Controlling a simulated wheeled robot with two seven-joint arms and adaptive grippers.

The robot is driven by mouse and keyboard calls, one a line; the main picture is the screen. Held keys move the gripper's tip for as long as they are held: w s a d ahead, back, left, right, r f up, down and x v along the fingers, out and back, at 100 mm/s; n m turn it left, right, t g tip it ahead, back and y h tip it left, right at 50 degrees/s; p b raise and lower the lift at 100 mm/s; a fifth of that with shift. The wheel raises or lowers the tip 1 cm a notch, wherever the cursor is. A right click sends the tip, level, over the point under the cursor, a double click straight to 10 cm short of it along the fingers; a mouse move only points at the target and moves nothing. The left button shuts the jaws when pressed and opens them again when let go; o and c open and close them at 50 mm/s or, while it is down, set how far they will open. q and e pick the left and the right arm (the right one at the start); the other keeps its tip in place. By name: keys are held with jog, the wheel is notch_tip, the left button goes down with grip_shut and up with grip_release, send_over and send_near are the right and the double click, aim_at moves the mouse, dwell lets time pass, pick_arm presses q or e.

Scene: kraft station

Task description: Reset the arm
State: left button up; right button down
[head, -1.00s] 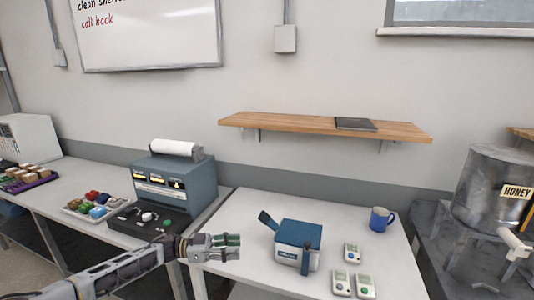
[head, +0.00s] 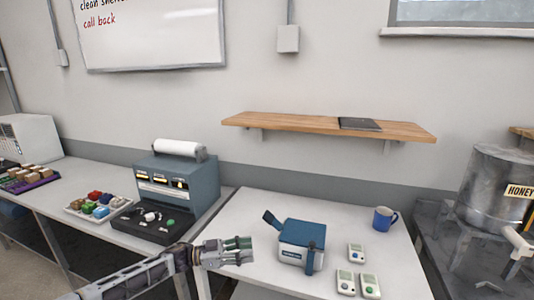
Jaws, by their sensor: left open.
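My left arm comes in from the lower left, and its gripper (head: 246,250) is over the left part of the white table. The gripper is open, with nothing visible between its fingers. A blue and white box-shaped device (head: 301,245) with a strap stands on the table just right of the fingertips, apart from them. My right gripper is not in view.
A kraft paper machine (head: 178,185) with a white roll stands left of the gripper, beside a tray of coloured pieces (head: 98,207). A blue mug (head: 384,219) and several small white devices (head: 356,253) are on the right. A wooden shelf (head: 300,123) hangs above.

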pick_arm(q)
jog(key=s+d+f+n+t+y, duration=0.25)
jog(key=d+n+t+y, duration=0.35)
jog(key=d+n+t, duration=0.4)
jog(key=s+a+f+n+g+y, duration=0.2)
jog(key=s+a+f+g+y, duration=0.15)
jog(key=s+a, duration=0.55)
jog(key=s+a+f+n+g+y, duration=0.1)
jog(key=s+a+f+g+y, duration=0.3)
jog(key=s+a, duration=0.55)
jog(key=s+a+f+n+g+y, duration=0.25)
jog(key=s+a+y, duration=0.3)
jog(key=s, duration=0.55)
jog(key=s+f+m, duration=0.1)
jog(key=s+f, duration=0.2)
jog(key=f, duration=3.1)
jog(key=s+a+f, duration=0.2)
jog(key=s+f, duration=0.7)
jog(key=s, duration=0.2)
jog(key=s+a+f+g, duration=0.1)
jog(key=s+a+f, duration=0.2)
jog(key=s+f, duration=0.7)
jog(key=shift+s+f+g+h, duration=0.3)
jog(key=shift+s, duration=0.3)
